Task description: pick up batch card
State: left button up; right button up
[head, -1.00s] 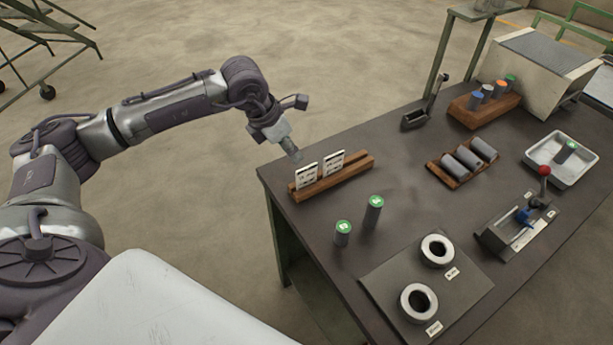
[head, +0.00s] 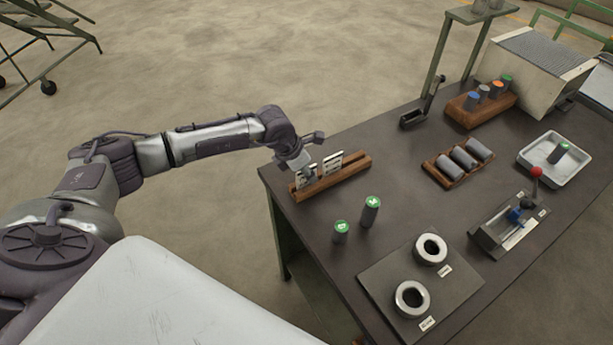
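Two white batch cards with dark print stand upright in a slotted wooden rack at the table's left end. The left card (head: 311,182) is partly hidden by my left gripper; the right card (head: 333,163) shows clear of it. The rack (head: 345,180) lies along the table edge. My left gripper (head: 308,173) is down at the left card, in front of its upper part. Its fingers are too small and covered to show whether they are open or shut on the card. My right gripper is not in view.
Two green-topped cylinders (head: 370,211) stand near the rack. A plate with two rings (head: 412,299) lies at the front. A wooden tray of grey billets (head: 465,158), a white tray (head: 553,160) and a red-knobbed lever fixture (head: 512,225) are further right. Table between is clear.

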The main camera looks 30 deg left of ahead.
pick_arm(q)
grip_shut()
jog(key=shift+r, duration=0.2)
jog(key=shift+r+b, duration=0.45)
jog(key=shift+r, duration=0.15)
notch_tip(320, 180, up, 3)
jog(key=shift+d+f+b, duration=0.15)
jog(key=shift+f+b, duration=0.05)
jog(key=shift+b, duration=0.55)
jog(key=s+d+r+b, duration=0.3)
jog(key=d+r, duration=0.4)
jog(key=d, duration=0.4)
jog(key=shift+s, duration=0.2)
